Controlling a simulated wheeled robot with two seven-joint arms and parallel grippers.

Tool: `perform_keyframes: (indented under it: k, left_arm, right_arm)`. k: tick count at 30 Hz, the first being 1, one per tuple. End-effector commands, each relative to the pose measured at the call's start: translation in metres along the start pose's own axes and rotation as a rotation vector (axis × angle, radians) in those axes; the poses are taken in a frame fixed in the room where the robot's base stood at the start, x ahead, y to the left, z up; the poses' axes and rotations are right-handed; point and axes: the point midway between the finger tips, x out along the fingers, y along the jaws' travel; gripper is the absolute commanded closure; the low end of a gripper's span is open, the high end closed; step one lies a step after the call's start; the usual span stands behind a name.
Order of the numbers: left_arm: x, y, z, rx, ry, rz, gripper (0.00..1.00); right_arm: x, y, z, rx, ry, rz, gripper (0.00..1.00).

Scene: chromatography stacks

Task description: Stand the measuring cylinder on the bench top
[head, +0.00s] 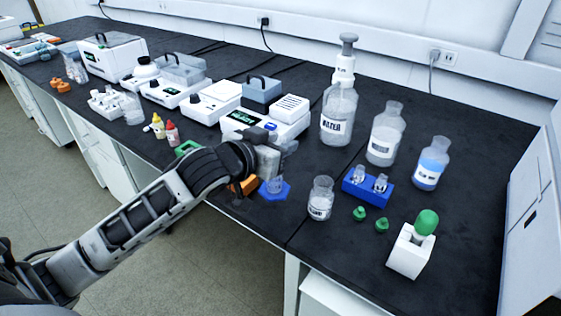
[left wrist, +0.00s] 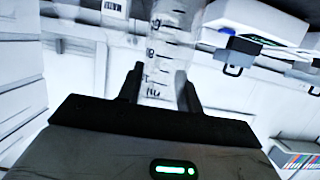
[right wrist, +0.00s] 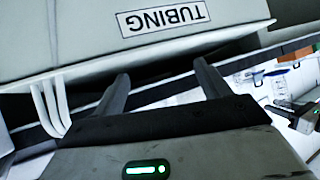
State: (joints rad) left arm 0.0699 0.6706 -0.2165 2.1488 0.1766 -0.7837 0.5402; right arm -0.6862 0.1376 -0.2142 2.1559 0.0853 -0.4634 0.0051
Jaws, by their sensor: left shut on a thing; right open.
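The measuring cylinder is clear with a blue six-sided base (head: 275,190). My left gripper (head: 277,156) is shut on it, with the base below the fingers near the bench's front edge. In the left wrist view the clear graduated wall of the cylinder (left wrist: 162,50) passes between my left fingers (left wrist: 160,84). The cylinder looks close to upright; I cannot tell whether its base touches the black bench top (head: 262,222). My right gripper (right wrist: 163,78) is open and empty, facing a pale panel labelled TUBING (right wrist: 163,18); it is outside the head view.
An orange item (head: 243,186) lies left of the base. A small labelled beaker (head: 320,198), a blue rack (head: 368,190) and green caps (head: 381,225) stand to the right. White instruments (head: 265,121) and bottles (head: 338,115) stand behind. Some bare bench lies in front of the bottles.

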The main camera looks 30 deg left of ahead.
Motion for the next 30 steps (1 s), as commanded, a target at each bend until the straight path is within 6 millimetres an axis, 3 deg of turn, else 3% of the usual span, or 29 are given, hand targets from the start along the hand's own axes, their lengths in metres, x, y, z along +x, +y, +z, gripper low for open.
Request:
perform_keyframes:
  k: [8, 15, 25, 26, 28, 30]
  left_arm:
    - [0.019, -0.004, 0.013, 0.001, 0.002, -0.001, 1.0]
    - [0.028, -0.004, 0.042, 0.001, 0.001, 0.001, 1.0]
    - [0.029, -0.004, 0.044, 0.001, 0.002, 0.0, 1.0]
    - [0.029, -0.004, 0.045, 0.001, 0.001, 0.0, 0.62]
    - [0.029, -0.004, 0.045, 0.002, 0.001, 0.0, 0.43]
    - [0.029, -0.004, 0.045, 0.002, 0.001, 0.0, 0.43]
  right_arm:
    - [0.001, 0.0, 0.001, 0.003, 0.004, -0.002, 0.25]
    - [0.003, -0.001, 0.003, 0.009, 0.008, -0.005, 0.25]
    - [0.003, -0.001, 0.002, 0.011, 0.008, -0.005, 0.25]
    - [0.003, -0.001, 0.003, 0.011, 0.007, -0.006, 0.25]
    - [0.002, -0.001, 0.003, 0.012, 0.006, -0.006, 0.25]
    - [0.002, -0.001, 0.003, 0.012, 0.006, -0.005, 0.25]
